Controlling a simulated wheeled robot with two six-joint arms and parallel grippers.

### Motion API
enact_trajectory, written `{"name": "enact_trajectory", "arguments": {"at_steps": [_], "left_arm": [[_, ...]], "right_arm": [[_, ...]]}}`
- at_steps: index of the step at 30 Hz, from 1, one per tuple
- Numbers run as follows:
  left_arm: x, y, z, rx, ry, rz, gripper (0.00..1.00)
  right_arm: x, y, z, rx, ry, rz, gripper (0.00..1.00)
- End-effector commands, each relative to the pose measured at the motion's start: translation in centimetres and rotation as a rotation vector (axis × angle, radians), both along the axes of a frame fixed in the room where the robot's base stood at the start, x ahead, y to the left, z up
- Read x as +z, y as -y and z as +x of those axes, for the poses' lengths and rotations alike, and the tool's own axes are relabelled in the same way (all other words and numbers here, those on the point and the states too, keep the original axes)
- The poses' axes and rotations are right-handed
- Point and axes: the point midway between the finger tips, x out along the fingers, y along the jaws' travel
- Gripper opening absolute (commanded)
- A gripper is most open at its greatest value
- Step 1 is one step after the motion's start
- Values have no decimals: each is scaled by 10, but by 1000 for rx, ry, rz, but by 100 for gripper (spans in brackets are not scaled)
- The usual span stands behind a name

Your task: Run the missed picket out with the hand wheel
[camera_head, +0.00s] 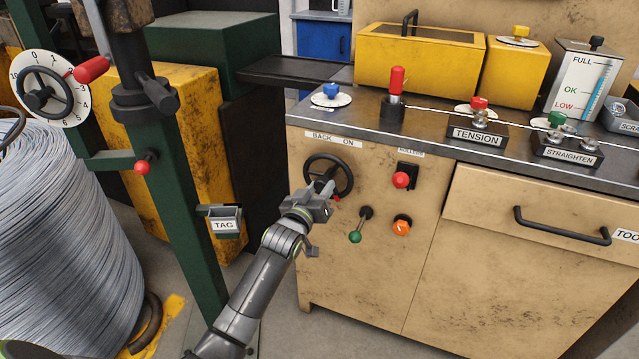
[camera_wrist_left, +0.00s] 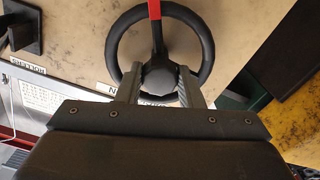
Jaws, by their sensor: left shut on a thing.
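The black hand wheel (camera_head: 349,170) is on the front of the tan cabinet, below the "BACK" and "ON" label (camera_head: 333,139). My left gripper (camera_head: 323,191) reaches it from below left and covers its lower left part. In the left wrist view the wheel's rim (camera_wrist_left: 206,45) circles the hub (camera_wrist_left: 158,80), and the two fingers of my left gripper (camera_wrist_left: 158,76) are shut on the hub from both sides. No picket can be made out. My right gripper is out of view.
A red button (camera_head: 400,180), a green-knobbed lever (camera_head: 355,237) and an orange knob (camera_head: 402,226) are just right of the wheel. A "TAG" box (camera_head: 226,222) and a green post (camera_head: 180,190) stand left. A wire coil (camera_head: 60,240) fills the far left.

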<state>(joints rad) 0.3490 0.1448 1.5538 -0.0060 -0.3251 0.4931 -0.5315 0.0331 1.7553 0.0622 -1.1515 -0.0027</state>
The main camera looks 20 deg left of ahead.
Motion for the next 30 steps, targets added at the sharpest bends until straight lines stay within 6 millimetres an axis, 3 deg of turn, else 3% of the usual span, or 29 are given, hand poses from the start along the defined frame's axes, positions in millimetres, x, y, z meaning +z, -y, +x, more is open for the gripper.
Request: {"name": "enact_trajectory", "arguments": {"at_steps": [15, 30], "left_arm": [[3, 0, 0, 1, -14, -371, 0], [2, 1, 0, 0, -29, -843, 0]], "right_arm": [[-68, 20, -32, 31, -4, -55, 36], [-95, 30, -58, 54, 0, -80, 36]]}}
